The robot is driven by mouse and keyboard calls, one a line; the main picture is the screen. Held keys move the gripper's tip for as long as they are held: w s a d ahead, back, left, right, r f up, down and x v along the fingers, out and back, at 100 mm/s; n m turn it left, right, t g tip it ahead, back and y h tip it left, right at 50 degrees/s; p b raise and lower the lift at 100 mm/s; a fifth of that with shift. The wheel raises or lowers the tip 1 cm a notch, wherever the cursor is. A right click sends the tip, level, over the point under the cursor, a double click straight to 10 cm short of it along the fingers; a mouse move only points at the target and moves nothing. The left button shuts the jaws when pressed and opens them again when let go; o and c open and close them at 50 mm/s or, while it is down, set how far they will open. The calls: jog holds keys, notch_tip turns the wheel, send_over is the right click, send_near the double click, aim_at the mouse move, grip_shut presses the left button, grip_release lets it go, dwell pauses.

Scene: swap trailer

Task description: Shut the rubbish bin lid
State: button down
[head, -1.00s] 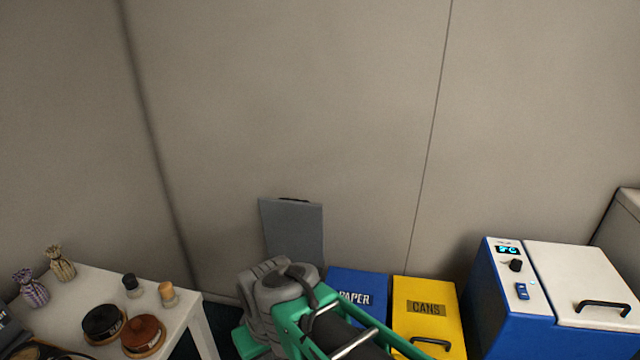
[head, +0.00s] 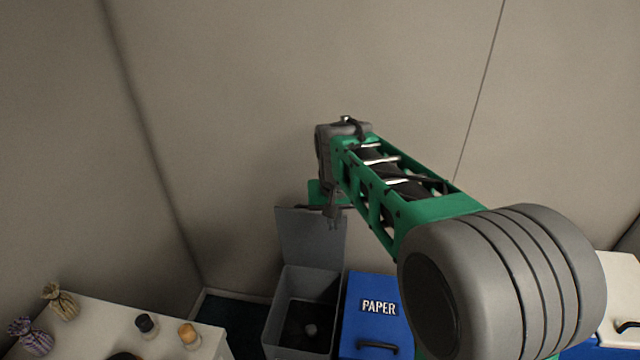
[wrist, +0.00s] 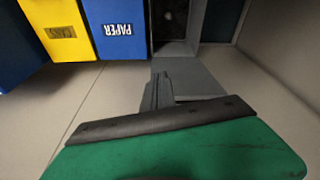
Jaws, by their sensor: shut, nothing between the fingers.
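The grey rubbish bin (head: 272,325) stands left of the blue paper bin, with a small pale item on its dark floor. Its grey lid (head: 296,240) is open and stands upright at the back, near the wall. In the wrist view the lid (wrist: 198,80) shows just beyond my fingers, and part of the bin's inside (wrist: 172,22) is visible. My gripper (head: 334,216) is at the lid's upper right edge, shut and empty. It also shows in the wrist view (wrist: 157,92), overlapping the lid's edge. I cannot tell whether it touches the lid.
The blue paper bin (head: 362,318) is close on the right; the yellow cans bin (wrist: 62,32) shows in the wrist view. A white table (head: 100,306) with small jars and pouches is at the left. A white-lidded box (head: 620,285) is at the far right. The wall is close behind.

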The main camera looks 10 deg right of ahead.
jog(key=w+m+p, duration=0.3)
jog(key=w+p, duration=0.3)
jog(key=w, duration=1.4)
jog(key=d+p+x, duration=0.1)
jog(key=x, duration=0.8)
jog(key=s, duration=0.1)
jog(key=s+a, duration=0.2)
jog(key=shift+s+r+h+p, duration=0.1)
jog(key=shift+s+h+p, duration=0.1)
jog(key=shift+h+p, duration=0.15)
jog(key=shift+s, duration=0.1)
